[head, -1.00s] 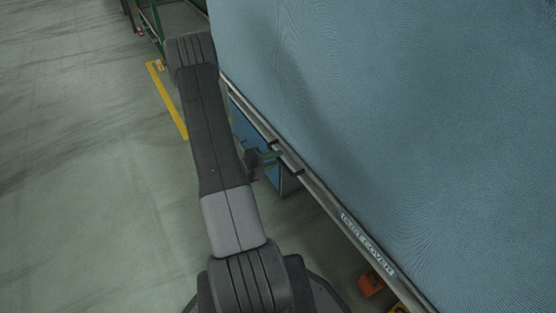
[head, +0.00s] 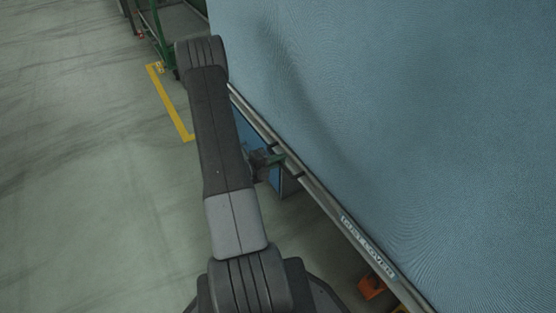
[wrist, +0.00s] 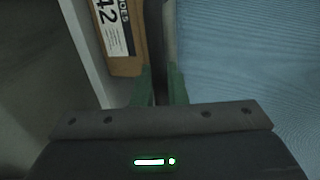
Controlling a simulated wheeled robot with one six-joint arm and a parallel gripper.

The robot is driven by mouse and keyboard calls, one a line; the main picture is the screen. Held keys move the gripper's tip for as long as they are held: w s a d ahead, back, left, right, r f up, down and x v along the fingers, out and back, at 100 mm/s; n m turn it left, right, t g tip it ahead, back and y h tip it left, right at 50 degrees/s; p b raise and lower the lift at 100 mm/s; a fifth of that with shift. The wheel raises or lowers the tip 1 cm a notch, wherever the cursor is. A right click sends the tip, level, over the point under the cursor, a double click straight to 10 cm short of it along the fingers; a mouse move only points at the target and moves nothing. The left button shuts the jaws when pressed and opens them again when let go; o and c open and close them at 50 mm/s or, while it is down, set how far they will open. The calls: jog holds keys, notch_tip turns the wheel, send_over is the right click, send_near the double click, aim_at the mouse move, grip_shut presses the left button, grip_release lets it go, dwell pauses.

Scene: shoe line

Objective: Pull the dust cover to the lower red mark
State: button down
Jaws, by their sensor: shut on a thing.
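The dust cover (head: 420,120) is a large blue sheet filling the right of the head view. Its grey bottom bar (head: 325,205) runs diagonally and bears a "DUST COVER" label. My gripper (head: 279,161), with green fingers, is at the bar between two dark fittings. In the wrist view my gripper (wrist: 160,88) is shut with a dark strip at the cover's edge between its fingers. The blue sheet (wrist: 250,60) lies to the right there. My arm crosses the head view beside the cover. I see no red mark in either view.
A blue box-like unit (head: 288,184) stands below the bar. An orange object (head: 371,286) lies at lower right. A green frame (head: 160,35) and yellow floor line (head: 170,105) are at upper left. A box labelled "42" (wrist: 118,35) is left of the fingers. The left floor is open.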

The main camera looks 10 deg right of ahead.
notch_tip(320, 180, down, 3)
jog(key=shift+r+b, duration=0.1)
jog(key=shift+b, duration=0.25)
jog(key=c, duration=1.6)
grip_release()
jog(key=shift+o, duration=0.2)
jog(key=p+v, duration=0.3)
jog(key=v, duration=1)
jog(key=shift+a, duration=0.4)
jog(key=shift+s+r, duration=0.1)
jog(key=b+x, duration=0.3)
jog(key=x, duration=1)
jog(key=shift+d, duration=0.4)
